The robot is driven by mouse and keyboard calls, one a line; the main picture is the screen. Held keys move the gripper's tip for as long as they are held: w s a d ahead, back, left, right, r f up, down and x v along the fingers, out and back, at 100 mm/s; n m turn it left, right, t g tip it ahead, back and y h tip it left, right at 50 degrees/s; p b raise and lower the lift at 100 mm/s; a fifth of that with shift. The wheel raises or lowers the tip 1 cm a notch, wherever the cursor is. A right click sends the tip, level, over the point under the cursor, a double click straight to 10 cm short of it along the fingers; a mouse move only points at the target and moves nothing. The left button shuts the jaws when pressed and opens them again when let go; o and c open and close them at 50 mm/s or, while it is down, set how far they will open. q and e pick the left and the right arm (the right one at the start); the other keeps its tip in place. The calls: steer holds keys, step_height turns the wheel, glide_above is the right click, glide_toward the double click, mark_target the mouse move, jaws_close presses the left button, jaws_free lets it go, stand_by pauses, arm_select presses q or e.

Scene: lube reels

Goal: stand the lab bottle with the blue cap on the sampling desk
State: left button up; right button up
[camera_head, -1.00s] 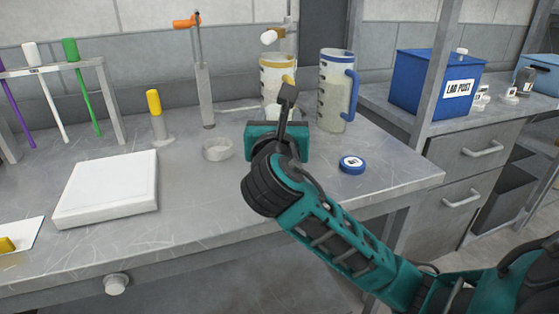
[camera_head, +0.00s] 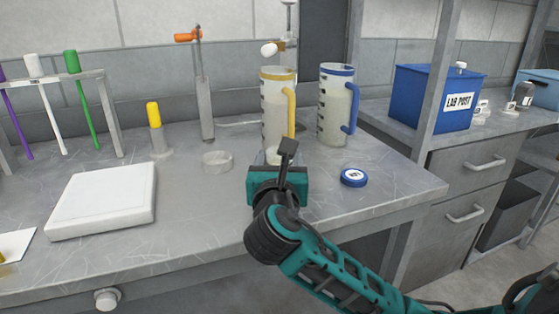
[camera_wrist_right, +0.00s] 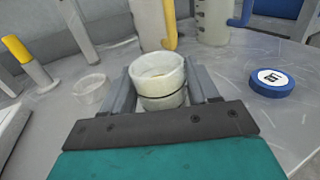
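My right gripper (camera_head: 277,167) is in front of the jug with the yellow rim, over the front part of the desk (camera_head: 200,215). In the right wrist view its two fingers (camera_wrist_right: 162,92) flank a whitish, open-topped round vessel (camera_wrist_right: 160,75) with a dark line around it, and look closed on it. Only a bit of the vessel (camera_head: 271,155) shows in the head view. A flat blue round cap-like piece (camera_head: 354,177) with a white label lies to the right; it also shows in the right wrist view (camera_wrist_right: 272,83). No bottle wearing a blue cap is clearly visible. My left gripper is out of view.
The yellow-handled jug (camera_head: 277,110) and blue-handled jug (camera_head: 335,112) stand behind. A shallow clear dish (camera_head: 217,161), white plate (camera_head: 105,199), yellow-capped tube (camera_head: 154,128) and tube rack (camera_head: 60,75) are left. A blue LAB POST box (camera_head: 432,95) stands on the right counter.

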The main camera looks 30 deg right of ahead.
steer(key=o, duration=0.3)
steer(key=shift+r, duration=0.15)
steer(key=p+v, duration=0.1)
steer(key=v, duration=1.1)
steer(key=shift+p, duration=0.4)
steer(key=shift+s, duration=0.1)
